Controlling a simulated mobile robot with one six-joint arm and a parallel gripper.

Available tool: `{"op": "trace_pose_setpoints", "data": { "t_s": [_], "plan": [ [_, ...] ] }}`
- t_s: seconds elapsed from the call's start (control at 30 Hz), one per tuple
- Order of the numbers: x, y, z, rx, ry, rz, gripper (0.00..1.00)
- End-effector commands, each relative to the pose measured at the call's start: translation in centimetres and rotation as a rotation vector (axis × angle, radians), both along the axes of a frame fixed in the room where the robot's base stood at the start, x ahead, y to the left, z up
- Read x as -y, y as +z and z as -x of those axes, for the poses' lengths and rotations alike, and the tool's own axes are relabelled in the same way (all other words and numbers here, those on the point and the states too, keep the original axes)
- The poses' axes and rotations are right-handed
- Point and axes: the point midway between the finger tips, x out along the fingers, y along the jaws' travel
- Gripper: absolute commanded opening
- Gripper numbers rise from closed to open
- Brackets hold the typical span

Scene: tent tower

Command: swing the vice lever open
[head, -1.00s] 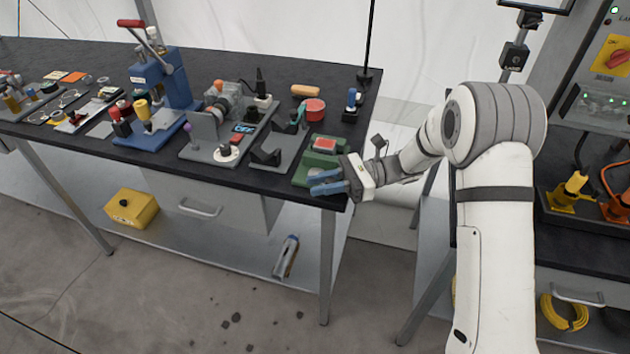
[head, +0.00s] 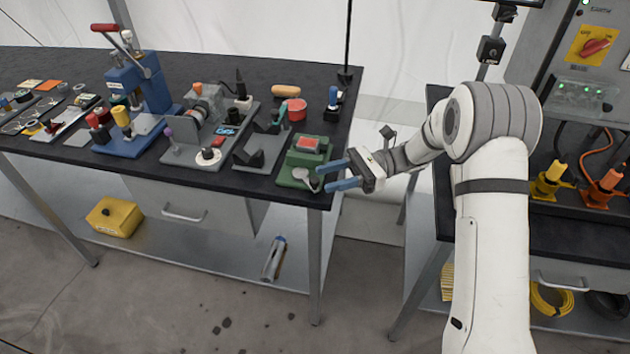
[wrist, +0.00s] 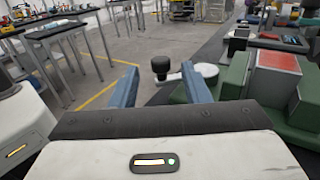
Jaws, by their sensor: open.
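The green vice (head: 290,176) stands at the right front corner of the black bench, with a red block (head: 308,143) in its top. In the wrist view, the vice (wrist: 238,76) is at the right with the red block (wrist: 277,62). Its pale lever (wrist: 182,75) ends in a black knob (wrist: 160,64), which shows between my fingers and beyond them. In the head view the lever (head: 308,180) is small, at the vice's right front. My gripper (head: 327,177) is open and empty just right of the vice; its blue fingers show in the wrist view (wrist: 160,82).
Left of the vice stand a grey bracket fixture (head: 262,150), a grey motor fixture (head: 200,140) and a blue press (head: 140,95). A red pot (head: 296,110) is behind the vice. A gap separates this bench from the cabinet bench (head: 435,225) at the right.

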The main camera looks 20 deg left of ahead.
Motion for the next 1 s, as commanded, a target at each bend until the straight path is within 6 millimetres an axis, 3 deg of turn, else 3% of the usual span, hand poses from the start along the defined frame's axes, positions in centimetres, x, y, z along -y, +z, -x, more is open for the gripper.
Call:
{"op": "trace_pose_setpoints", "data": {
  "t_s": [0.4, 0.63, 0.77, 0.9, 1.0],
  "plan": [
    [1.0, 0.0, -0.8, -0.001, 0.0, -0.001, 0.42],
    [2.2, 1.2, 0.3, 0.087, 0.01, 0.041, 0.23],
    [4.7, 2.8, 2.3, 0.254, 0.031, 0.121, 0.12],
    [8.7, 4.0, 5.3, 0.493, 0.078, 0.235, 0.01],
    [11.9, 4.6, 7.3, 0.667, 0.122, 0.315, 0.0]
  ]
}}
